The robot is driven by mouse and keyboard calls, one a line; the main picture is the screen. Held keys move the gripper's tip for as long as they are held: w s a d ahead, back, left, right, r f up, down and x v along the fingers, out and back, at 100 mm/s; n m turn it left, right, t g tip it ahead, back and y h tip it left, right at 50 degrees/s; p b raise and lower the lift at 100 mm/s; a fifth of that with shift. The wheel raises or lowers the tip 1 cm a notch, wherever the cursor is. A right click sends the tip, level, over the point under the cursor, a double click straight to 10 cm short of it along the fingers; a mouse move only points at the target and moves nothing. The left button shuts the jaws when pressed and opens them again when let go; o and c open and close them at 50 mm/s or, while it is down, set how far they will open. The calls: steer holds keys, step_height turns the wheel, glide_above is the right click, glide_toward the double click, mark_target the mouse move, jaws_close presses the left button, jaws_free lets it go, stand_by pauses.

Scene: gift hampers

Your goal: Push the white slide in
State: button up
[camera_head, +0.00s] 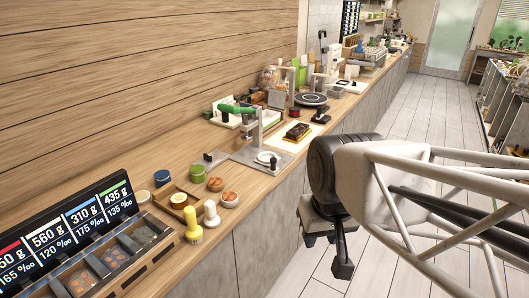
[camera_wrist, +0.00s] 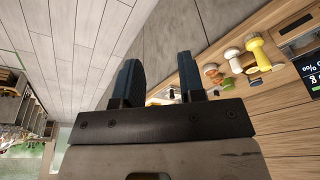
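I cannot single out the white slide with certainty. Pale parts that show on the counter in the head view are a round white disc (camera_head: 267,157) at the foot of a metal stand and a white holder (camera_head: 228,117) behind it, under a green piece. My gripper (camera_head: 327,255) hangs over the floor in front of the counter, clear of everything on it. In the wrist view, the two dark blue fingers of my gripper (camera_wrist: 158,75) stand apart with nothing held between them.
The long wooden counter (camera_head: 262,186) runs along the wall. A yellow knob-shaped piece (camera_head: 193,226), a white one (camera_head: 211,214) and small bowls stand near its front edge. The tiled floor (camera_head: 400,120) is open.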

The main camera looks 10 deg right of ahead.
steer(key=shift+y, duration=0.4)
steer(key=w, duration=0.4)
steer(key=shift+w+r, duration=0.25)
steer(key=shift+w, duration=0.05)
jaws_close()
steer(key=w+d+f+m+y, duration=0.1)
steer(key=w+d+y, duration=0.1)
steer(key=w, duration=0.8)
steer(key=w+d+m+y, duration=0.2)
steer(key=w, duration=0.8)
steer(key=w+d+f+m+y, duration=0.1)
steer(key=w+d+f, duration=0.2)
steer(key=w, duration=0.4)
steer(key=w+d+f+t+y, duration=0.1)
steer(key=w+d+f, duration=0.2)
steer(key=w+d, duration=0.2)
steer(key=w+d+f+m+t+y, duration=0.1)
steer(key=w+d+f, duration=0.2)
steer(key=w, duration=0.6)
steer(key=shift+d+f+m, duration=0.3)
steer(key=shift+d+f, duration=0.1)
steer(key=shift+d, duration=0.55)
